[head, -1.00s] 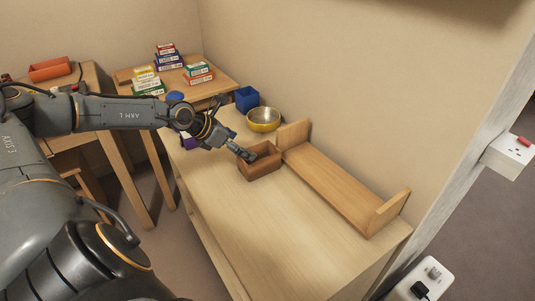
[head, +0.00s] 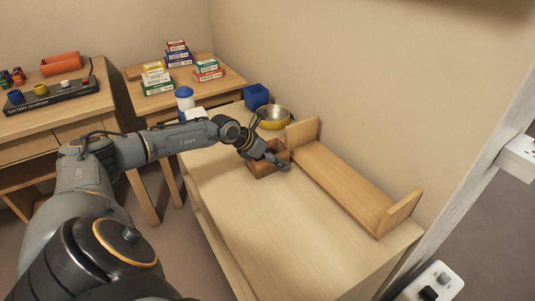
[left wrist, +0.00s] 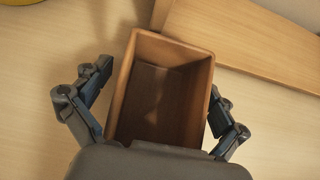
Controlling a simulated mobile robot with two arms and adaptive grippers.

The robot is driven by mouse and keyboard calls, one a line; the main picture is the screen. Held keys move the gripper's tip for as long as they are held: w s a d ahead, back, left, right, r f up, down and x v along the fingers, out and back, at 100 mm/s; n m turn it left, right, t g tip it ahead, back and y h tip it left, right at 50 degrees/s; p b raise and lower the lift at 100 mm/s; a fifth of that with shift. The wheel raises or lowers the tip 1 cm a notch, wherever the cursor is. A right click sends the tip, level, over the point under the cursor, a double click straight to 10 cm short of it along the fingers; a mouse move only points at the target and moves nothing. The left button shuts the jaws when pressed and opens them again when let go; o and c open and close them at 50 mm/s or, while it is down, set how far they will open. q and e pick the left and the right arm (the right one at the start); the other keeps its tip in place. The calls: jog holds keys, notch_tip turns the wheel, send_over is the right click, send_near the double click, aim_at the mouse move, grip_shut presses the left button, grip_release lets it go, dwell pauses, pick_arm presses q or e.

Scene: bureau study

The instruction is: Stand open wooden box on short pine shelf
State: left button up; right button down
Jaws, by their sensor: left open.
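The open wooden box (head: 262,174) is a small reddish-brown, open-topped box standing on the pale tabletop. It lies just left of the near-wall end of the short pine shelf (head: 345,182), a low board with two upright ends. My left gripper (head: 277,158) is over the box and partly hides it in the head view. In the left wrist view the gripper (left wrist: 160,80) is open, with one finger on each side of the box (left wrist: 184,50). The box looks empty inside. The shelf (left wrist: 248,42) shows beyond the box. My right gripper is out of view.
A yellow bowl (head: 273,119) and a blue container (head: 256,97) stand behind the box. The shelf board is bare. The front of the pale table (head: 265,235) is clear. A wall runs behind the shelf. Side tables at left hold stacked small boxes (head: 178,55) and a battery charger (head: 55,95).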

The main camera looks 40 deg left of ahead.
pick_arm(q)
jog(key=shift+s, duration=0.1)
jog(key=c, duration=1.2)
jog(key=shift+c, duration=0.4)
jog(key=shift+s+d+f, duration=0.1)
jog(key=shift+c, duration=0.6)
